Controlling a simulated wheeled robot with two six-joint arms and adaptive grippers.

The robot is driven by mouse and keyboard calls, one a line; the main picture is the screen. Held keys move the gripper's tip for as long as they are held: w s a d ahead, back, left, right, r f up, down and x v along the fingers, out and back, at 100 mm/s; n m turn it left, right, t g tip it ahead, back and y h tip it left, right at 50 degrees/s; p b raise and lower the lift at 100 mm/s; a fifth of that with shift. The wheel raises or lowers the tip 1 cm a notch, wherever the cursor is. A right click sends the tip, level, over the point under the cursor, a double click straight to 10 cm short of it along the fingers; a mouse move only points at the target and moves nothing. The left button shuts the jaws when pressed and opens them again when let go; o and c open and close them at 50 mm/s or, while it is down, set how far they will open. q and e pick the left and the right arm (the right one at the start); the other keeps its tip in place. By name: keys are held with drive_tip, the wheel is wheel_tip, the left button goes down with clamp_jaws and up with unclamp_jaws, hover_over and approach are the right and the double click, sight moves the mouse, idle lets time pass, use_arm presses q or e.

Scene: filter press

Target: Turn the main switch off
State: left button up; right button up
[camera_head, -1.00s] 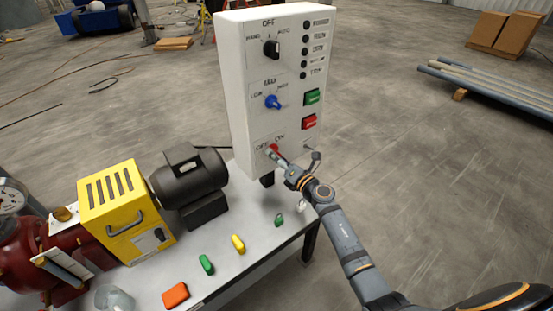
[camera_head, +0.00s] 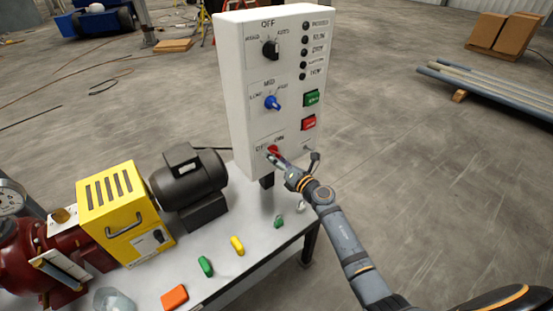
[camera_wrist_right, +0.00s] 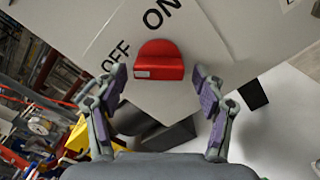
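The main switch is a red knob (camera_head: 273,150) low on the white control panel (camera_head: 240,115), with OFF and ON lettering beside it. In the right wrist view the red knob (camera_wrist_right: 160,62) sits between and beyond the fingertips, below the ON and OFF letters. My right gripper (camera_head: 293,159) is at the panel's lower part, in front of the knob. In the wrist view its two purple-padded fingers (camera_wrist_right: 162,88) are apart, with a gap on each side of the knob. My left gripper is not in view.
The panel also has a black selector (camera_head: 270,49), a blue selector (camera_head: 272,102), a green button (camera_head: 312,98) and a red button (camera_head: 308,123). A yellow box (camera_head: 112,210) and a dark motor (camera_head: 188,182) stand on the table (camera_head: 258,221), with small coloured handles along its front.

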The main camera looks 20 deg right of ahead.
drive_tip(key=v, duration=1.2)
drive_tip(key=shift+r, duration=0.1)
drive_tip(key=s+d+f+m+g+h, duration=0.1)
drive_tip(key=d+f+m+h, duration=0.15)
drive_tip(key=f+m, duration=0.4)
drive_tip(key=s+d+f+m+g+h, duration=0.15)
drive_tip(key=d+f+m, duration=0.25)
drive_tip(key=f, duration=0.6)
drive_tip(key=s+d+f+m+g+h, duration=0.2)
drive_tip(key=s+f+m, duration=0.3)
drive_tip(key=f, duration=0.4)
drive_tip(key=s+d+f+m+g+h, duration=0.1)
drive_tip(key=s+f+m+g, duration=0.25)
drive_tip(key=s+f, duration=0.5)
drive_tip(key=s+a+f+m+g, duration=0.1)
drive_tip(key=s+f+m, duration=0.3)
drive_tip(key=s, duration=0.5)
drive_tip(key=s+a+f+m+g, duration=0.2)
drive_tip(key=s+f+m+g, duration=0.2)
drive_tip(key=s+f, duration=0.4)
drive_tip(key=s+a+f+m+g, duration=0.2)
drive_tip(key=s+f+m, duration=0.2)
drive_tip(key=s, duration=0.8)
drive_tip(key=shift+s+a+f+g, duration=0.2)
drive_tip(key=shift+f+g, duration=0.2)
drive_tip(key=shift+f, duration=0.55)
